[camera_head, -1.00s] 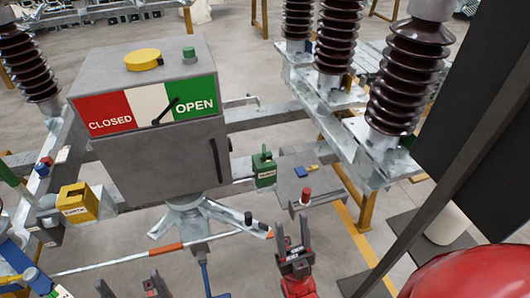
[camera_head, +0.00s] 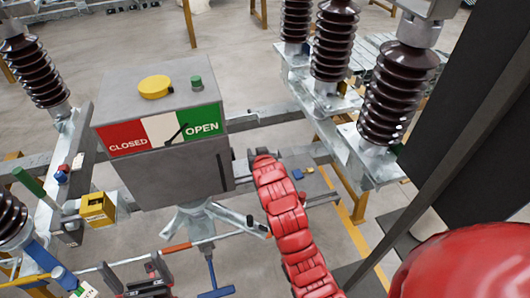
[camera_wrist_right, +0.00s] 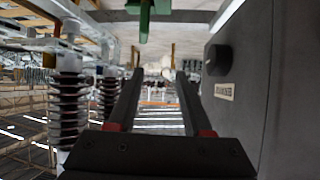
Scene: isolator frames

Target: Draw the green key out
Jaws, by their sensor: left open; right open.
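A green T-shaped piece (camera_wrist_right: 143,18) shows at the top of the right wrist view, cut off by the upper edge. It looks like the green key or its housing; I cannot tell which. My right gripper (camera_wrist_right: 158,75) is open and empty, its two dark fingers below and apart from the green piece. In the head view my red right arm covers the place of the green lock box, so box and right fingertips are hidden there. My left gripper (camera_head: 132,272) is open and empty at the bottom left, in front of the grey cabinet (camera_head: 170,178).
A dark box with a black knob (camera_wrist_right: 217,60) stands close right of my right gripper. Brown insulators (camera_head: 395,95) stand at the right. A yellow block (camera_head: 97,209) is left of the cabinet.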

